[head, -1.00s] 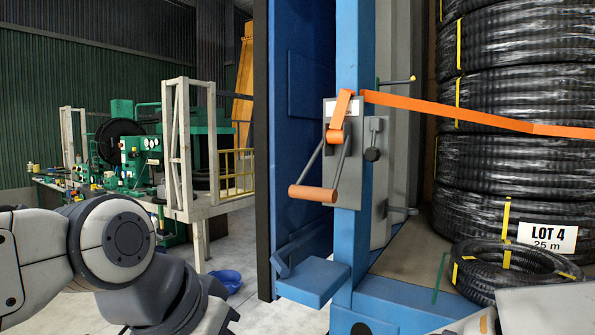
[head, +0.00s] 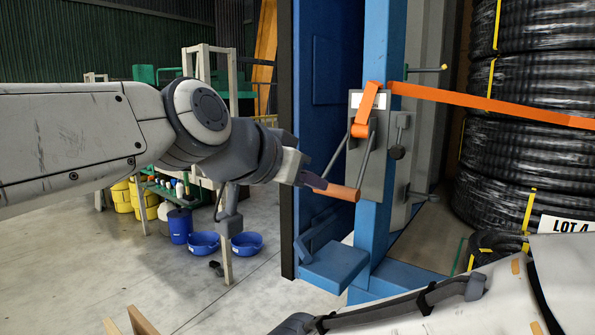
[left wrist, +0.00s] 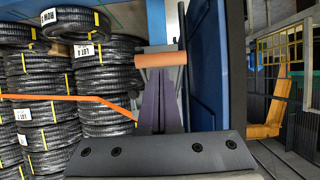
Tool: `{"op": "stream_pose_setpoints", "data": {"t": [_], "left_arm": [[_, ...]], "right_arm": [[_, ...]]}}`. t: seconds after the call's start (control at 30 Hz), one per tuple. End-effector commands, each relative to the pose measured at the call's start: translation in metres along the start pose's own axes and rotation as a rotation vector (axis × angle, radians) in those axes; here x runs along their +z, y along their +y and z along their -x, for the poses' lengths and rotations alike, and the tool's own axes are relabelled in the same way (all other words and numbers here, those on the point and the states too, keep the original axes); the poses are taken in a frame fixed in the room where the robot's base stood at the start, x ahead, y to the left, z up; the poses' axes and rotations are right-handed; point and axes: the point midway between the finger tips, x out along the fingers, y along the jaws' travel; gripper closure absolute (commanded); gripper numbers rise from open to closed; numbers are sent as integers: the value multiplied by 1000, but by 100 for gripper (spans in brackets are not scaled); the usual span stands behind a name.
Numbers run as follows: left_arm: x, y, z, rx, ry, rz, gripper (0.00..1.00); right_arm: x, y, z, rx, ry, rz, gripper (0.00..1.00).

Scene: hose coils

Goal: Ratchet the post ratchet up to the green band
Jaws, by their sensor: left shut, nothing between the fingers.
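The post ratchet (head: 371,167) is a grey plate on the blue post (head: 380,40), with a two-armed handle ending in an orange grip (head: 337,190). The grip hangs low and out from the post, and also shows in the left wrist view (left wrist: 160,59). An orange strap (head: 480,102) runs from the ratchet to the right. My left gripper (head: 315,182) is shut and empty, its purple fingertips close to the grip; I cannot tell whether they touch. No green band shows on the ratchet. My right gripper is out of view.
Stacked black hose coils (head: 512,110) stand to the right of the post. A blue panel (head: 333,115) stands left of it, with a blue step (head: 335,267) below. Blue basins (head: 203,243) and yellow drums (head: 143,200) are on the floor to the left.

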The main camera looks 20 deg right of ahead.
Motion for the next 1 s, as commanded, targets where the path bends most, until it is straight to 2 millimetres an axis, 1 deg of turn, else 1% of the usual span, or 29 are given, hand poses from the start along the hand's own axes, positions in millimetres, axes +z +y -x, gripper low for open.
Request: {"op": "stream_pose_setpoints", "data": {"t": [0.03, 0.1, 0.2, 0.3, 0.43, 0.77, 0.87, 1.0], "left_arm": [[-3, 0, -8, 2, -6, 0, 100], [-2, 0, -19, 1, -5, 1, 100], [-2, 0, -31, 2, -3, 1, 100], [-1, 0, -38, 1, -2, -1, 100], [0, 0, -42, 1, -1, 0, 100], [1, 0, -42, 1, 1, -1, 100], [2, 2, -45, 3, 7, -2, 100], [6, 7, -53, 12, 27, -6, 100]], "right_arm": [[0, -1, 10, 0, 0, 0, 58], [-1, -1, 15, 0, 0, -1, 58], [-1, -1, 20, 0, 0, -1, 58], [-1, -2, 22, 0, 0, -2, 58], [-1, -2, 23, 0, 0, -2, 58], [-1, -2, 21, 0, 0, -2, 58], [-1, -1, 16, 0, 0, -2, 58], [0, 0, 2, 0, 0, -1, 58]]}}
